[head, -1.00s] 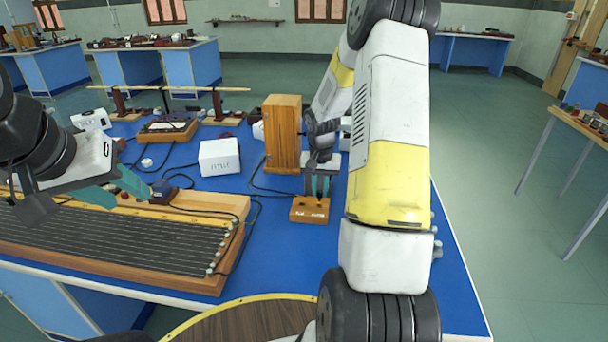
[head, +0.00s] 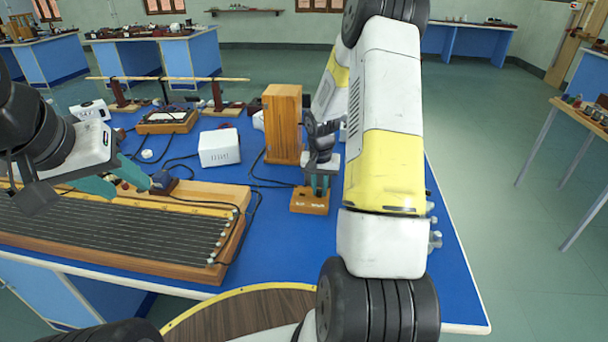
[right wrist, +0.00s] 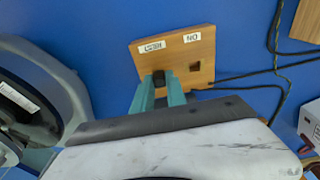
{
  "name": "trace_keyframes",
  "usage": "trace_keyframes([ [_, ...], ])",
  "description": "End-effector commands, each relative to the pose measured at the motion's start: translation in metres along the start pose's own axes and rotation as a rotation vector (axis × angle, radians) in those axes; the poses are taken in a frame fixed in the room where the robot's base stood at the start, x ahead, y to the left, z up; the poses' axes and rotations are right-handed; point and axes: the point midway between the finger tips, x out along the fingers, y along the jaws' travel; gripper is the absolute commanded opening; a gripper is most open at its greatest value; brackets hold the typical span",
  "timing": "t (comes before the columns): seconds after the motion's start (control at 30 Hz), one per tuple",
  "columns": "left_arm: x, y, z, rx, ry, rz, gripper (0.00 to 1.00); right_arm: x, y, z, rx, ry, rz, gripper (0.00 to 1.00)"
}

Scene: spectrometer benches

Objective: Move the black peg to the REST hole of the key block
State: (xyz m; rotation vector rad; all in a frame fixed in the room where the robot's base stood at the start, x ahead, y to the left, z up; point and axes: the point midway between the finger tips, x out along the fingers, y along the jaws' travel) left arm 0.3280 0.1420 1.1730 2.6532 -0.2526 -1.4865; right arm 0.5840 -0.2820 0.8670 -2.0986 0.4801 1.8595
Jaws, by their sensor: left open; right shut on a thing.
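The wooden key block (head: 309,203) sits on the blue table below my right gripper (head: 319,188). In the right wrist view the block (right wrist: 205,48) has two white labels; the right one reads ON upside down, the left one is hard to read. An empty dark hole (right wrist: 194,67) shows by the ON label. My right gripper (right wrist: 160,88) is shut on the black peg (right wrist: 158,78), over the left-label side of the block. The peg's lower end is hidden, so I cannot tell how deep it sits. My left gripper (head: 131,187) is open and empty above the long wired board.
The long wired board (head: 110,236) fills the table's left front. A white box (head: 219,147) and a tall wooden box (head: 283,125) stand behind the key block. Black cables run left of the block. Blue table is clear in front of it.

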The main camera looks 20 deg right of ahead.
Motion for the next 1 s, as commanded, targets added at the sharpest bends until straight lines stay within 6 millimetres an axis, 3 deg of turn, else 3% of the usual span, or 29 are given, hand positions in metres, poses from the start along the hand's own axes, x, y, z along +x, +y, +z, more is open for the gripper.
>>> trace_keyframes([
  [0.03, 0.000, 0.000, 0.000, 0.000, 0.000, 0.000, 0.42, 0.000, 0.000, 0.000, 0.000, 0.000, 0.000, 0.23],
  [0.13, 0.000, 0.000, 0.000, 0.000, 0.000, 0.000, 0.42, 0.000, 0.000, 0.000, 0.000, 0.000, 0.000, 0.43],
  [0.5, 0.000, 0.000, 0.000, 0.000, 0.000, 0.000, 0.42, -0.005, 0.000, -0.001, 0.001, 0.002, 0.000, 0.43],
  [0.83, 0.000, 0.000, 0.000, 0.000, 0.000, 0.000, 0.42, -0.057, 0.000, -0.001, 0.001, 0.004, -0.001, 0.43],
  [1.0, 0.000, 0.000, 0.000, 0.000, 0.000, 0.000, 0.42, -0.075, 0.000, -0.001, 0.001, 0.002, 0.000, 0.43],
])
